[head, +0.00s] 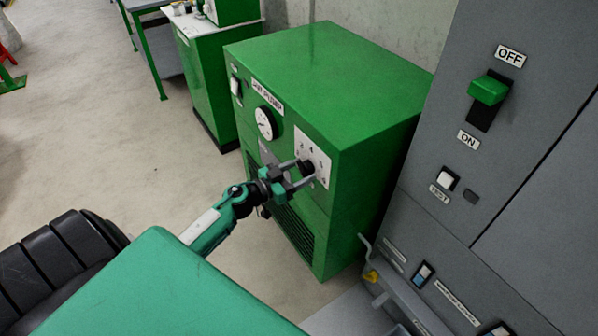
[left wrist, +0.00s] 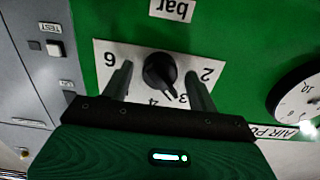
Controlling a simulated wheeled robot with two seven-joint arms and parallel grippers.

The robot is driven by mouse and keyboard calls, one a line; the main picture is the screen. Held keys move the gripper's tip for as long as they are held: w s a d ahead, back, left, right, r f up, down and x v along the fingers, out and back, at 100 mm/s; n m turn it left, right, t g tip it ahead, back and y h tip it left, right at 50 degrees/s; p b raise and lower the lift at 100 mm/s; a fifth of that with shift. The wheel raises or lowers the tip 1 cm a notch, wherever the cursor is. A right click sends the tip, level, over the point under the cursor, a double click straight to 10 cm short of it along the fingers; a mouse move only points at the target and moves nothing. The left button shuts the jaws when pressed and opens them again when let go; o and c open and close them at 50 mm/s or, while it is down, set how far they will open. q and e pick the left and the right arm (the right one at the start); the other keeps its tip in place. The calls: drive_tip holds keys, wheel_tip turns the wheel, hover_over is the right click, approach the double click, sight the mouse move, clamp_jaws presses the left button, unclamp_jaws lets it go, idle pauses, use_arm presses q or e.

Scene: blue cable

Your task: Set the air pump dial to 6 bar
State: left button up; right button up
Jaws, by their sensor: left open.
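The air pump (head: 305,85) is a green cabinet with a white dial plate (head: 318,152) on its front. A black knob (head: 307,167) sits on the plate. In the left wrist view the knob (left wrist: 159,71) appears upside down, its pointer toward the lower right, between the 4 and the 2. The 6 is at the plate's left there. My left gripper (head: 297,174) is open at the dial, with one finger on each side of the knob; it also shows in the left wrist view (left wrist: 158,80). Whether the fingers touch the knob cannot be told. My right gripper is out of view.
A round white gauge (head: 265,123) sits beside the dial plate, and a small switch (head: 236,87) farther left. A grey cabinet (head: 500,150) with a green OFF/ON lever (head: 488,90) stands close on the right. Floor (head: 120,130) is clear at left.

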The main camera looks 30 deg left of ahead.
use_arm(q)
drive_tip(key=c, duration=1)
